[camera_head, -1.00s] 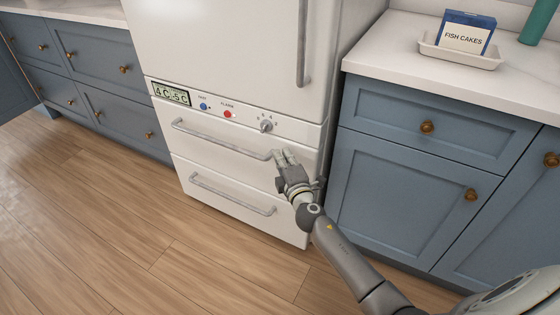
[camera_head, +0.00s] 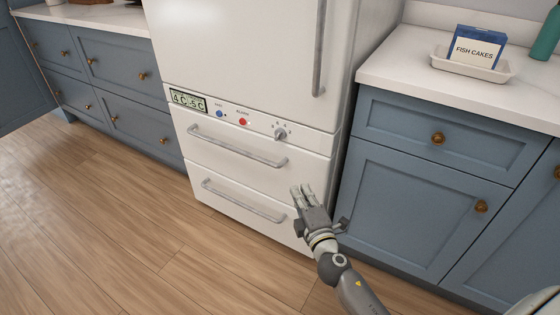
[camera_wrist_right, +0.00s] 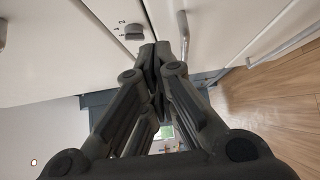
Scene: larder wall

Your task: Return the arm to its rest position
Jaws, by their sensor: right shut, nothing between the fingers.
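My right gripper (camera_head: 302,192) is in front of the lower right part of the white fridge (camera_head: 255,50), by the two drawers. It is shut and empty, with its fingertips below and right of the upper drawer handle (camera_head: 238,150) and apart from it. In the right wrist view the fingers (camera_wrist_right: 163,50) are together with nothing between them. My right arm comes in from the bottom right. The left gripper does not show in these views.
The fridge panel has a display (camera_head: 188,100), a red button (camera_head: 243,121) and a dial (camera_head: 280,134). Both drawers look shut. Blue cabinets (camera_head: 415,205) stand close on the right. A fish cakes box (camera_head: 475,48) stands in a white tray (camera_head: 500,75) on the counter. The wooden floor (camera_head: 90,220) is clear.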

